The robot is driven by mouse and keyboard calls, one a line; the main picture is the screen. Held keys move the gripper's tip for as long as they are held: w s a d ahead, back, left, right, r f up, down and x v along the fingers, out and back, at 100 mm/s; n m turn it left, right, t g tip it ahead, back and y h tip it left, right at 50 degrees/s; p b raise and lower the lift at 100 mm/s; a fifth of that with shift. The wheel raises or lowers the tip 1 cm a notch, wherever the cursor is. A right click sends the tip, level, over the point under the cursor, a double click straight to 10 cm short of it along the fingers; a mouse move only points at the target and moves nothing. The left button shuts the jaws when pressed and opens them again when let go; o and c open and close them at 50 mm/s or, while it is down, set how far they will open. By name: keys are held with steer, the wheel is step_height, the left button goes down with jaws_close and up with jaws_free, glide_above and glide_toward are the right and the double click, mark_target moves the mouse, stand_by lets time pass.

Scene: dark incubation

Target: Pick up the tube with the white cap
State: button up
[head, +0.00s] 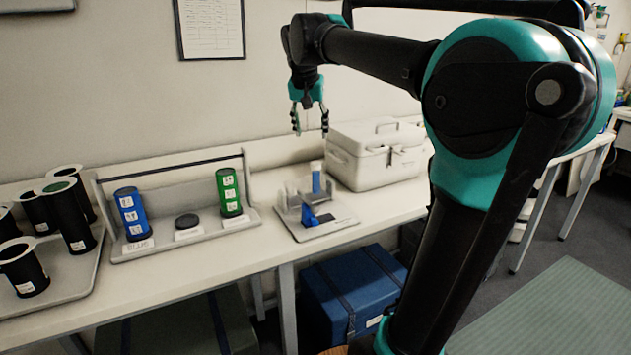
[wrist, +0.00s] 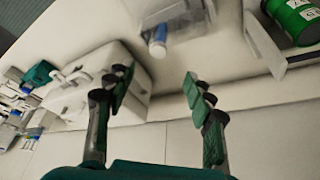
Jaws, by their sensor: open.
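The tube with the white cap (head: 316,178) stands upright in a small pale rack (head: 290,195) on the bench, left of the white box. It is blue under its pale cap. It also shows near the top of the wrist view (wrist: 158,45), beyond the fingertips. My gripper (head: 310,127) points down above the bench, higher than the tube and apart from it. In the wrist view my gripper (wrist: 156,80) has its two fingers spread wide with nothing between them.
A white case with a handle (head: 375,155) stands right of the rack. To the left, a tray with a rail (head: 185,243) holds a blue canister (head: 132,214) and a green canister (head: 229,192). Several black cylinders (head: 72,215) stand further left. The wall is close behind.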

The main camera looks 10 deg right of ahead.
mark_target(315, 164)
steer(key=x, duration=1.1)
steer(key=shift+w+f, duration=0.2)
steer(key=shift+f, duration=0.15)
steer(key=shift+x, duration=2.7)
steer(key=shift+w+d+r, duration=0.1)
steer(key=shift+r, duration=0.05)
jaws_close()
